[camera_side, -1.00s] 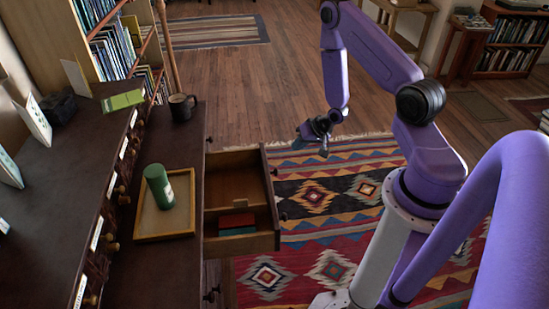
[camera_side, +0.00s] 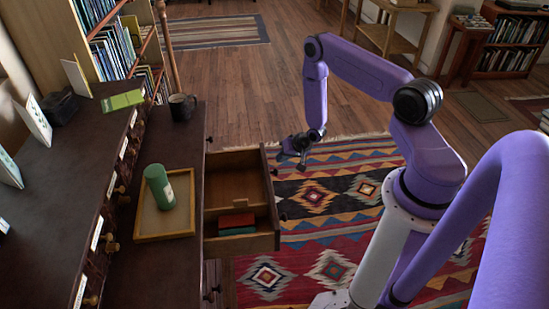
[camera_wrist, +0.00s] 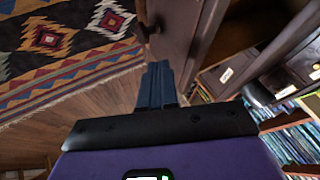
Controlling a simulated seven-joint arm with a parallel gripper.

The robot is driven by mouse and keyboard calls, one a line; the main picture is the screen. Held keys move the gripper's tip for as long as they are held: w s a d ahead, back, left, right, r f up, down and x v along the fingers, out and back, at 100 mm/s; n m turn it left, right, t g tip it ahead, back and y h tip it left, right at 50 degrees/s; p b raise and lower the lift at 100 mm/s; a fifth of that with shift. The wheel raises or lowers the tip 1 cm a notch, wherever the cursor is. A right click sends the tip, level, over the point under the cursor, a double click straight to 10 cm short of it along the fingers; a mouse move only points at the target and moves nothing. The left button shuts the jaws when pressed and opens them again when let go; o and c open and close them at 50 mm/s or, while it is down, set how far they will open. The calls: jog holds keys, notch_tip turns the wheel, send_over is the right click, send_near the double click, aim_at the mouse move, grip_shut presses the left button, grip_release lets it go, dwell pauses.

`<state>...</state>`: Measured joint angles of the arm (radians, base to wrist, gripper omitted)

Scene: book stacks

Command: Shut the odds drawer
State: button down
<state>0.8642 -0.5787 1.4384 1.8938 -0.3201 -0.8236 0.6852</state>
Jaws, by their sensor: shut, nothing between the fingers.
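The odds drawer (camera_side: 262,242) stands pulled out from the dark desk (camera_side: 160,270), over the patterned rug. Inside it, a red and green block-like item (camera_side: 237,223) lies in the near compartment; the far compartment looks empty. My gripper (camera_side: 300,161) is shut and empty, just right of the drawer's far front corner in the side view. In the wrist view my shut fingers (camera_wrist: 158,82) point toward a wooden front with a round knob (camera_wrist: 146,31). I cannot tell whether they touch it.
A bookshelf (camera_side: 110,40) stands behind. The rug (camera_side: 335,190) right of the drawer is clear.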

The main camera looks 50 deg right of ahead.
jog(key=shift+w+a, duration=1.05)
jog(key=w+a, duration=1.5)
